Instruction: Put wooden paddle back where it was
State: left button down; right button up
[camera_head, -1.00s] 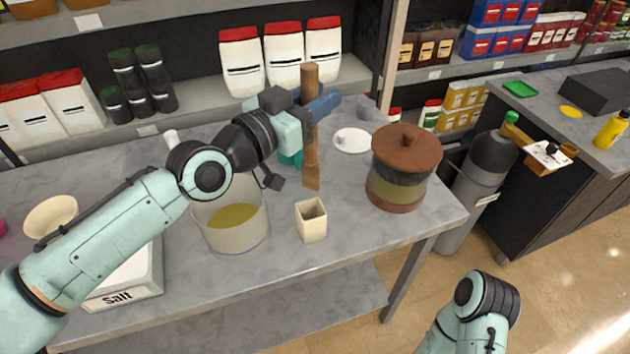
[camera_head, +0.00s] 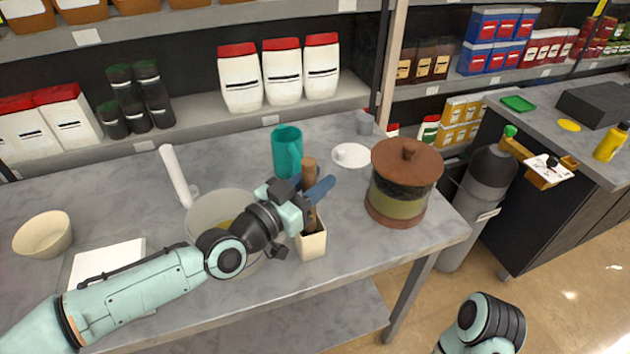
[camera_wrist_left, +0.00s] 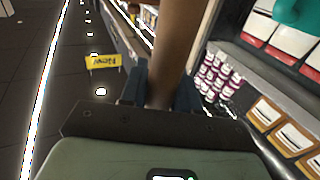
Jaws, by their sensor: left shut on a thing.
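The wooden paddle (camera_head: 309,168) is brown and stands roughly upright. My left gripper (camera_head: 313,193) is shut on it, with the blue fingers around its upper part. The paddle's lower end is inside the square cream holder (camera_head: 313,245) near the table's front edge. I cannot tell whether it touches the bottom. In the left wrist view the paddle (camera_wrist_left: 176,45) rises between the two blue fingers (camera_wrist_left: 160,92). My right gripper is out of frame; only part of that arm shows at the bottom right.
A large pot (camera_head: 206,205) of yellow liquid is partly behind my left arm. A teal cup (camera_head: 287,150) and white lid (camera_head: 352,156) stand behind the holder. A brown-lidded jar (camera_head: 396,205) is to its right. A cream bowl (camera_head: 42,234) is far left.

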pick_arm(q)
jog(key=shift+f, duration=0.15)
jog(key=c, duration=0.8)
grip_release()
jog(key=shift+r, duration=0.3)
jog(key=shift+s+a+f, duration=0.2)
jog(key=shift+s+a, duration=0.15)
jog(key=shift+a, duration=0.15)
jog(key=p+v, duration=0.2)
jog(key=v, duration=0.8)
jog(key=shift+s+a, duration=0.2)
jog(key=shift+s, duration=0.15)
